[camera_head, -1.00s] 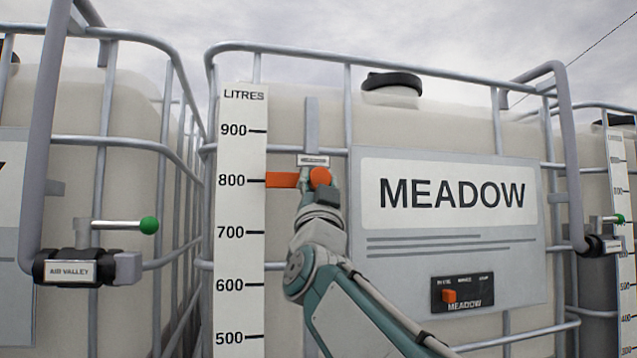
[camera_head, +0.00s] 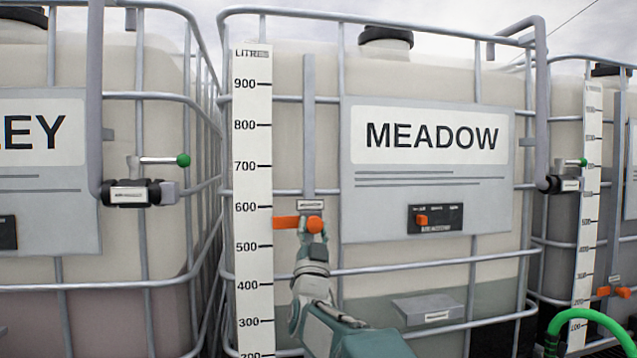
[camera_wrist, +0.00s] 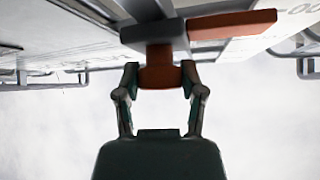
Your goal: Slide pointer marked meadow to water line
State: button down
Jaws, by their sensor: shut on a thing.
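The orange meadow pointer (camera_head: 286,222) rides on a grey vertical rail (camera_head: 309,120) beside the white litre scale (camera_head: 252,185) of the MEADOW tank. Its tip lies between the 500 and 600 marks, nearer 600. A small label plate sits above its orange knob (camera_head: 315,224). My gripper (camera_head: 313,234) is shut on the knob; the wrist view shows both fingers (camera_wrist: 160,80) against the knob, with the pointer (camera_wrist: 232,25) to the right. The water line (camera_head: 440,291) shows as the top of a darker grey-green band, lower than the pointer, roughly between 300 and 400.
A grey box (camera_head: 428,308) juts from the lower tank front. A MEADOW panel with a small orange switch (camera_head: 422,220) is at right. Valves with green-tipped handles (camera_head: 183,160) flank the tank. Cage bars cross the front. A green hose (camera_head: 590,318) curves at lower right.

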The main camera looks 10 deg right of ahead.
notch_tip(320, 180, down, 24)
jog(key=shift+r, duration=0.25)
jog(key=shift+c, duration=0.9)
grip_release()
jog(key=shift+w, duration=0.1)
jog(key=v, duration=1.2)
jog(key=shift+a, duration=0.1)
